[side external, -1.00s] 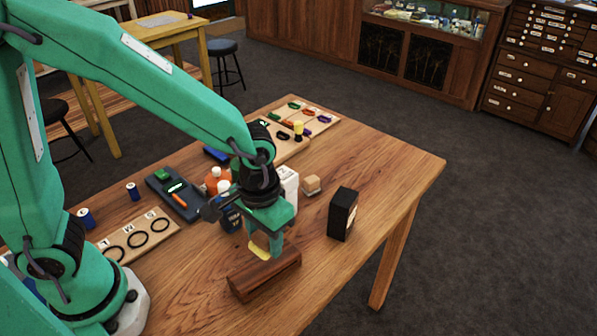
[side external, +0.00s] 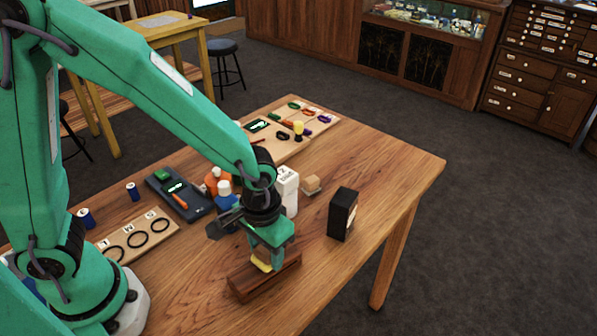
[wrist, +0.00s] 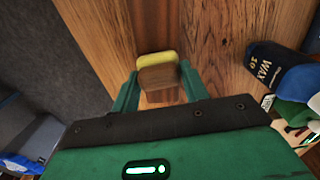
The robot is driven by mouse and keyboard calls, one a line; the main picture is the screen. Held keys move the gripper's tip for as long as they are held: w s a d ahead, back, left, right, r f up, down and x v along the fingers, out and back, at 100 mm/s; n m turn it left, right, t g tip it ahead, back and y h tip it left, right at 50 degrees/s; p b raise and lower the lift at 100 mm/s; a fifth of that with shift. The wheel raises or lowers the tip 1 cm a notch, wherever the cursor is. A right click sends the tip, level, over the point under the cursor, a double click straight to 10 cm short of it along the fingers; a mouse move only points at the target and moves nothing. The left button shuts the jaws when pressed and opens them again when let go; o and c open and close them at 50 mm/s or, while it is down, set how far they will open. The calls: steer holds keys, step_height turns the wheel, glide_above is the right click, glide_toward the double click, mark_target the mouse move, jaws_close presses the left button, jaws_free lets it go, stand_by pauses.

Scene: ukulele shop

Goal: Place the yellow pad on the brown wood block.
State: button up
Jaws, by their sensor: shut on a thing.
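The yellow pad (side external: 262,265) has a brown upper part and is held between the fingers of my gripper (side external: 266,255). The wrist view also shows the pad (wrist: 157,60) between both fingertips (wrist: 158,85), its yellow edge farthest from the palm. The brown wood block (side external: 258,284) lies on the table near its front edge. The pad is over the block's top, very close to it; I cannot tell whether they touch. The wrist view shows brown wood (wrist: 152,25) beyond the pad. My gripper hides part of the block's far side.
A black box (side external: 342,214) stands to the right on the wooden table (side external: 395,185). A white box (side external: 287,190) and several bottles stand behind my gripper. A board with black rings (side external: 137,238) lies to the left. The table's right side is clear.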

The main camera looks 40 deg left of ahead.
steer(key=o, duration=1)
steer(key=shift+c, duration=0.2)
step_height(320, 180, up, 12)
steer(key=shift+r, duration=0.15)
stand_by(0.5)
steer(key=s+a+r+t, duration=0.2)
steer(key=s+a+r, duration=0.1)
steer(key=a, duration=0.5)
steer(key=s+a+r+t, duration=0.3)
steer(key=a+r, duration=0.1)
steer(key=a, duration=0.4)
steer(key=shift+r+t, duration=0.15)
steer(key=shift+t, duration=0.15)
steer(key=shift+s, duration=0.1)
